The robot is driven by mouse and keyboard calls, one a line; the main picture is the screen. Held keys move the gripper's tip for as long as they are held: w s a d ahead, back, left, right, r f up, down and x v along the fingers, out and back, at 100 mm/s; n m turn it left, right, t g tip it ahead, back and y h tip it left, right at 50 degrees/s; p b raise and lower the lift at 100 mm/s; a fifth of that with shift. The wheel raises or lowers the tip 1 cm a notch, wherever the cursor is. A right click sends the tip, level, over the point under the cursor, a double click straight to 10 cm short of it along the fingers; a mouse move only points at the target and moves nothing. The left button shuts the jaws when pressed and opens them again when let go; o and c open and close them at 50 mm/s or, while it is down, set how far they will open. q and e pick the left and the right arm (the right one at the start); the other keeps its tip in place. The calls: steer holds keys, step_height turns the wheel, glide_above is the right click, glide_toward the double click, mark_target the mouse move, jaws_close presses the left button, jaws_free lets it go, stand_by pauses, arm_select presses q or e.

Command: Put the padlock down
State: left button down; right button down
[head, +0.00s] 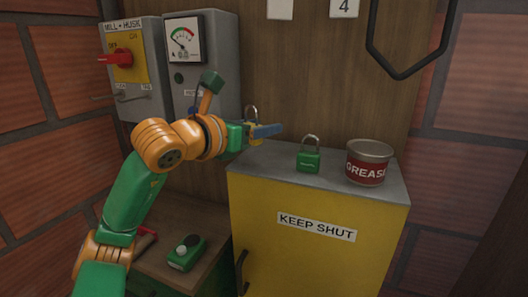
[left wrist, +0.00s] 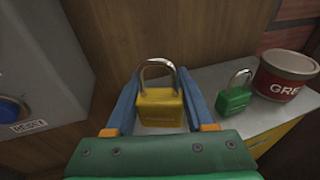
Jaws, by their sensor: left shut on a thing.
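My left gripper (head: 262,132) is at the left end of the grey top of a yellow cabinet. It is shut on a yellow padlock (left wrist: 160,107), which sits upright between the two blue fingers in the left wrist view, its shackle pointing up. In the head view mostly the padlock's shackle (head: 252,112) shows above the gripper. I cannot tell whether the padlock's base touches the cabinet top (head: 275,158). A green padlock (head: 308,160) stands apart, to the right on the cabinet top; it also shows in the left wrist view (left wrist: 234,100). My right gripper is not in view.
A grease tin (head: 368,163) stands at the right of the cabinet top. The yellow cabinet (head: 300,245) reads KEEP SHUT. Grey switch boxes (head: 220,65) hang on the wall behind my left arm. A green device (head: 187,252) lies on the lower wooden bench.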

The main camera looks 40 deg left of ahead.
mark_target(262, 156)
arm_select(q)
steer(key=f, duration=0.2)
steer(key=w+f+b, duration=0.1)
steer(key=f, duration=0.1)
steer(key=shift+a, duration=0.3)
steer(key=shift+f, duration=0.2)
steer(key=shift+d, duration=0.1)
steer(key=shift+f, duration=0.15)
steer(key=shift+c, duration=1.3)
jaws_free()
